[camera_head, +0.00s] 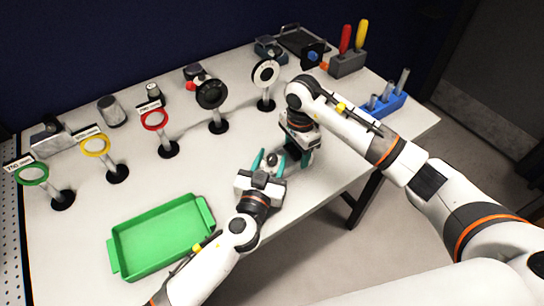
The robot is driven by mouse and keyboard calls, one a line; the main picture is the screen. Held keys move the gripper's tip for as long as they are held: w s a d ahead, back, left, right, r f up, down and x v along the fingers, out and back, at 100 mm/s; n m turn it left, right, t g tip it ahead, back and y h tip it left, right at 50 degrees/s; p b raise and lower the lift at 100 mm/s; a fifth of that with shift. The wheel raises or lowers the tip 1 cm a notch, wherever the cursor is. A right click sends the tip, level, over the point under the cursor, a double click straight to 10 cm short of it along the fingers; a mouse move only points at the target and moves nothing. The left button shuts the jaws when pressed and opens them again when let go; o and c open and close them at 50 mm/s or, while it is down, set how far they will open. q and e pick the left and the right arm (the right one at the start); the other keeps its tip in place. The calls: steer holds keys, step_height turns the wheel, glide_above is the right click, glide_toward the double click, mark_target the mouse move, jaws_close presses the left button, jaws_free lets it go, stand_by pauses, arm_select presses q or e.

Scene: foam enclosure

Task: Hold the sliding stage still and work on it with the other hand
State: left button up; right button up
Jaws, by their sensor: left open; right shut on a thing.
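The sliding stage (292,151) is a small dark device near the front middle of the table, mostly hidden by my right gripper. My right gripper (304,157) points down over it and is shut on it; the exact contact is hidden. My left gripper (269,157) is open just left of the stage, its teal fingers apart. A small dark rounded part (271,160) shows between those fingers; I cannot tell whether they touch it or whether it belongs to the stage.
A green tray (113,254) lies at the front left. Several ring holders on posts, such as the red ring (154,119) and black disc (211,94), stand behind. A blue rack (381,112) and screwdriver block (347,66) stand at right. Table between tray and posts is clear.

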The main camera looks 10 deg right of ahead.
arm_select(q)
steer(key=shift+w+d, duration=0.25)
steer(key=shift+w, duration=0.15)
steer(key=c, duration=0.9)
steer(key=shift+n+t+y, duration=1)
steer(key=shift+n+y, duration=0.6)
steer(key=shift+y, duration=0.7)
steer(key=shift+c, duration=0.2)
steer(key=o, duration=0.9)
steer(key=shift+o, duration=0.2)
steer(key=shift+s, duration=0.1)
steer(key=v, duration=1.1)
steer(key=shift+s+a, duration=0.2)
steer(key=shift+s, duration=0.2)
steer(key=shift+o, duration=0.2)
